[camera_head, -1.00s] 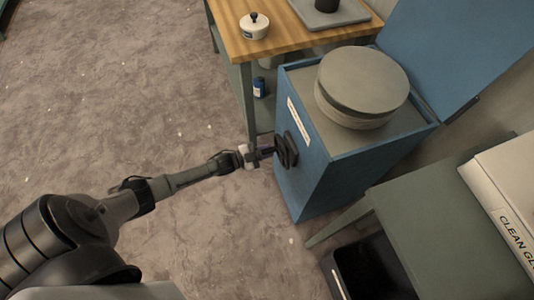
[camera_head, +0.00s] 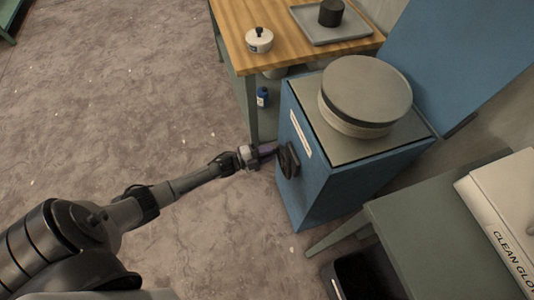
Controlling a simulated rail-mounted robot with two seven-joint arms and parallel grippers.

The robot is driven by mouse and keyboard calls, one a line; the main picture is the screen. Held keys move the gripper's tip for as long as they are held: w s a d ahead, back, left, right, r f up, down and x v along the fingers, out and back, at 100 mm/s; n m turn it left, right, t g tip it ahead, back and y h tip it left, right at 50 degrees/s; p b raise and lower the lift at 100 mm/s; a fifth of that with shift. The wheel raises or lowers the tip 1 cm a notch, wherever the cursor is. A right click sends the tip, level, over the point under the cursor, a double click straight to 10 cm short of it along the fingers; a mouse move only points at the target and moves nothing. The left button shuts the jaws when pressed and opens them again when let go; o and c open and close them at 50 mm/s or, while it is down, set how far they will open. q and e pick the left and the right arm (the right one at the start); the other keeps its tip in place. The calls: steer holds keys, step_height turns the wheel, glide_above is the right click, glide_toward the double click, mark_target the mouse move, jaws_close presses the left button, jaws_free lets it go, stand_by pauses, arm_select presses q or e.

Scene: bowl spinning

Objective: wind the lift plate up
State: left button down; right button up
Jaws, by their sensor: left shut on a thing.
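The blue lift cabinet (camera_head: 335,188) stands right of centre with its blue lid raised behind it. A round grey stack (camera_head: 366,92) sits on the grey plate (camera_head: 352,149) at the cabinet's top. A dark hand wheel (camera_head: 288,159) is on the cabinet's left face, below a white label strip. My left gripper (camera_head: 270,150) reaches in from the left and is shut at the wheel's rim or handle. The fingertips are small and partly hidden against the wheel. My right gripper is out of view.
A wooden-topped table (camera_head: 288,40) at the back holds a white lidded pot (camera_head: 259,40) and a grey tray (camera_head: 338,27) with a dark cup. A green-grey table (camera_head: 437,215) at the right bears a white box (camera_head: 502,215). A black bin (camera_head: 365,277) is below. Floor at left is clear.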

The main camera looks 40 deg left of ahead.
arm_select(q)
steer(key=shift+d+r, duration=0.1)
steer(key=shift+r, duration=0.1)
steer(key=c, duration=1)
jaws_free()
steer(key=shift+f, duration=0.1)
steer(key=p+v, duration=0.3)
steer(key=v, duration=1.1)
steer(key=shift+w, duration=0.1)
